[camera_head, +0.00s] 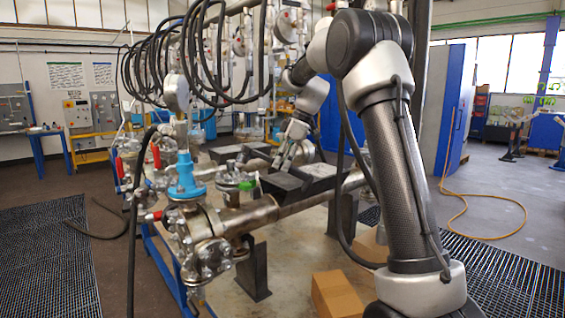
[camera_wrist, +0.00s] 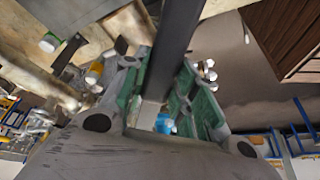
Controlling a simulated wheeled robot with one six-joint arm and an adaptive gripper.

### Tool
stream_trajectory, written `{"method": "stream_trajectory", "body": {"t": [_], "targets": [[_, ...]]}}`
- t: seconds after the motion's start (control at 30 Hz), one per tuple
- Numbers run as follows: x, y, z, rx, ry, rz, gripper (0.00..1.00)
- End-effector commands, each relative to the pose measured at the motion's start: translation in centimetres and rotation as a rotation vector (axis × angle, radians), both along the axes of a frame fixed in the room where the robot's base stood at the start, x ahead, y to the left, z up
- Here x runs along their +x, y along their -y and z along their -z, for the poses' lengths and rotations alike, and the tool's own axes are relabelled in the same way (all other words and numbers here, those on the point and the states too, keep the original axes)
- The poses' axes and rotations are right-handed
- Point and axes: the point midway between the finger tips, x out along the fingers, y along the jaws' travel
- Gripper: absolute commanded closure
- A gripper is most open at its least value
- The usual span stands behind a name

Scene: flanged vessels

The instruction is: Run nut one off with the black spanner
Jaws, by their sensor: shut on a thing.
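In the wrist view a long dark bar, which looks like the black spanner (camera_wrist: 178,40), runs up from between the green-sided fingers of my gripper (camera_wrist: 160,100). The gripper is shut on it. In the head view my gripper (camera_head: 283,163) is small, low over dark block-like surfaces (camera_head: 300,183) behind the pipe. The spanner cannot be made out clearly there. The flanged pipework (camera_head: 205,250) stands at the front left with bolted flanges, apart from the gripper. I cannot tell which nut is nut one. The spanner's far end is out of the wrist view.
A blue valve part (camera_head: 187,178) and red handles rise above the flanges. A horizontal pipe (camera_head: 300,203) crosses in front of my gripper. Black hoses (camera_head: 200,50) hang overhead. A blue cabinet (camera_head: 455,115) stands right; open floor lies beyond.

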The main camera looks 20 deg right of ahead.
Motion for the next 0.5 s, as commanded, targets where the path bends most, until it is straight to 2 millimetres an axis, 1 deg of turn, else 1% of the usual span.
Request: {"method": "stream_trajectory", "body": {"t": [0.1, 0.5], "targets": [[0.2, -0.4, -0.6, -0.068, -0.017, -0.007, 1.00], [0.9, -0.8, -2.4, -0.373, -0.107, -0.004, 1.00]]}}
